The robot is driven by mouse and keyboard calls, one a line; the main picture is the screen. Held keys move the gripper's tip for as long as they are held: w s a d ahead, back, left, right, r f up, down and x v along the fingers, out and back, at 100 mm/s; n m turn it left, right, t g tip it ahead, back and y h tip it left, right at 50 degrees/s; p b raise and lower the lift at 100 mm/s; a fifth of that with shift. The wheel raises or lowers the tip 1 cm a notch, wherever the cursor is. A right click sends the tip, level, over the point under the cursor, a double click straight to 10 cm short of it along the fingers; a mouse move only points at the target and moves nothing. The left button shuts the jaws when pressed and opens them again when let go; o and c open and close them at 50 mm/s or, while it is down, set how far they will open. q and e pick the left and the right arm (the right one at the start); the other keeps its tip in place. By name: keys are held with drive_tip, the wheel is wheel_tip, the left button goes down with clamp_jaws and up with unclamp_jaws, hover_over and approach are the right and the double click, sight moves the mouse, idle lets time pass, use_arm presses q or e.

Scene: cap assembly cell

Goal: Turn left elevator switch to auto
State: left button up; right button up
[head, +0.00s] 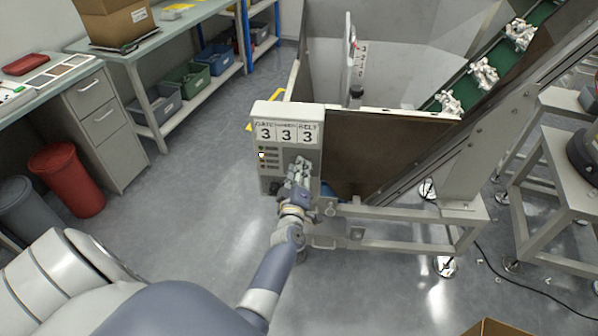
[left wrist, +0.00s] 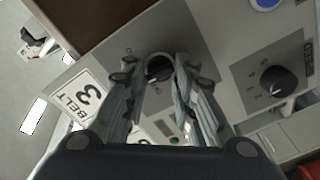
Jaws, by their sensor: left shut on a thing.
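The grey control box (head: 285,112) of the elevator stands in the middle of the head view, with a three-part label reading 3 3 3. My left gripper (head: 302,168) is at the right part of its front panel. In the left wrist view, its fingers (left wrist: 158,72) are closed around a small black switch knob (left wrist: 157,64). The fingers hide the knob's sides and part of its markings, so I cannot read its setting. A second black knob (left wrist: 277,82) with a numbered dial sits apart to the right. My right gripper is not in view.
A blue button (left wrist: 265,3) sits at the panel's top right in the left wrist view. The inclined green conveyor (head: 470,85) carries white parts behind the box. A workbench (head: 52,75) and red bin (head: 67,178) stand at left. Floor between is clear.

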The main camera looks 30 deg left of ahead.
use_arm(q)
drive_tip(key=shift+w+r, duration=0.1)
drive_tip(key=shift+r, duration=0.1)
idle(0.4)
drive_tip(key=o, duration=1)
drive_tip(key=shift+o, duration=0.2)
drive_tip(key=shift+w+f, duration=0.15)
drive_tip(key=shift+f, duration=0.05)
